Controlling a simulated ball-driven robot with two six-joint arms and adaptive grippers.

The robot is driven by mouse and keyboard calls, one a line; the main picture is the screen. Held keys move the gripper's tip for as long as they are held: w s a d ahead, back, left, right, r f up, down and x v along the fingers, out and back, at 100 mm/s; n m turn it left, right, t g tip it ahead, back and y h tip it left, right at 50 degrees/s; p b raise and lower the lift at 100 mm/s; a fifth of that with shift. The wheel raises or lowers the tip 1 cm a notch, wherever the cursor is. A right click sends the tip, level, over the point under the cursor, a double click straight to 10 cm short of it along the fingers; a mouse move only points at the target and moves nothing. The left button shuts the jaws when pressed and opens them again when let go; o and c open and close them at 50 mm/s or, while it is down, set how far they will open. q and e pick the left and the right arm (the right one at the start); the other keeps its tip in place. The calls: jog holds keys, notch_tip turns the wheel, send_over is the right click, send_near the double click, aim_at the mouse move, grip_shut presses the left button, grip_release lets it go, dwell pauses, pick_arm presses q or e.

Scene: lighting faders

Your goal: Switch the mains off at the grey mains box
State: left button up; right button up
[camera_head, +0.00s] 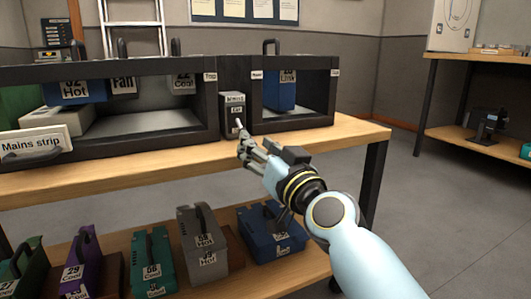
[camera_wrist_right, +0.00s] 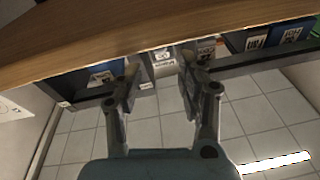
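The grey mains box (camera_head: 232,106) stands on the wooden table between two dark frames in the head view. It has white labels on its front and a small light-coloured lever low on the front. The lever's on or off position is too small to tell. My right gripper (camera_head: 244,139) is just in front of and below the lever; I cannot tell whether they touch. In the right wrist view the right gripper (camera_wrist_right: 159,66) has its two fingers apart, with nothing held between them. My left gripper is out of view.
Dark frames (camera_head: 213,104) holding labelled units stand on both sides of the box. A "Mains strip" sign (camera_head: 32,145) is at left. Several coloured labelled cases (camera_head: 200,243) sit on the lower shelf. The floor (camera_head: 440,215) to the right is clear.

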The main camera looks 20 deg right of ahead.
jog(key=shift+s+d+f, duration=0.1)
jog(key=shift+s+f, duration=0.05)
jog(key=shift+s, duration=0.65)
jog(key=shift+s+d+f, duration=0.1)
jog(key=shift+s, duration=0.65)
